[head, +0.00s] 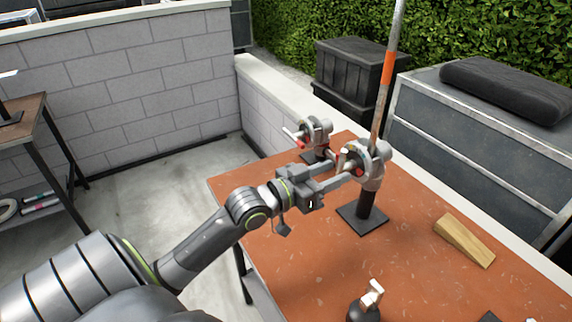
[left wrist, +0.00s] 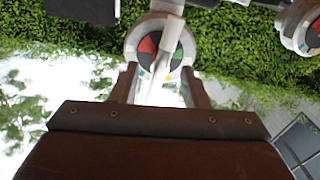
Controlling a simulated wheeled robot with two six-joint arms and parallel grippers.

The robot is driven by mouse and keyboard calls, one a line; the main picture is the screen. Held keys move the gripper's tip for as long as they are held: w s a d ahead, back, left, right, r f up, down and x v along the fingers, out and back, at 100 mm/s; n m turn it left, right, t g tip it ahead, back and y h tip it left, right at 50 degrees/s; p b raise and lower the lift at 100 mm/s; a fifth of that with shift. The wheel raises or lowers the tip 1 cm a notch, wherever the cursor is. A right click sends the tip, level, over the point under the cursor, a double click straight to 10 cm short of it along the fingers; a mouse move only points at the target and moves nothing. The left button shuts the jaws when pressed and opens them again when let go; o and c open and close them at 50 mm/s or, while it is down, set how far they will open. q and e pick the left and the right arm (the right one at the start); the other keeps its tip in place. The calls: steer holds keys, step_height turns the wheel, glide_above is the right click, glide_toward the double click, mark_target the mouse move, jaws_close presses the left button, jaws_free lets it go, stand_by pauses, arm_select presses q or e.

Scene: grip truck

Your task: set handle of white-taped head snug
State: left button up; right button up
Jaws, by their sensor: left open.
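A grey grip head (head: 372,172) sits on a short black post with a square base on the table. A pole with an orange band rises from it. A second grey head (head: 318,131) stands behind it to the left, with a pale handle. My left gripper (head: 342,173) is open, its fingers pointing at the nearer head. In the left wrist view a round head face (left wrist: 146,46) with red and green parts lies ahead of the open fingers. A pale handle (left wrist: 170,38) crosses it, roughly between them; contact cannot be told. White tape is not clearly distinguishable on either head.
The brown table (head: 290,245) also holds a wooden wedge (head: 464,240) at right and a dark rounded object (head: 364,309) with a cream top at the front. Black cases (head: 350,75) and a low block wall (head: 190,70) stand behind. Another head (left wrist: 302,28) shows in the left wrist view.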

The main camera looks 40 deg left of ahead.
arm_select(q)
steer(key=p+v, duration=0.6)
steer(key=v, duration=0.8)
steer(key=shift+s+a, duration=0.1)
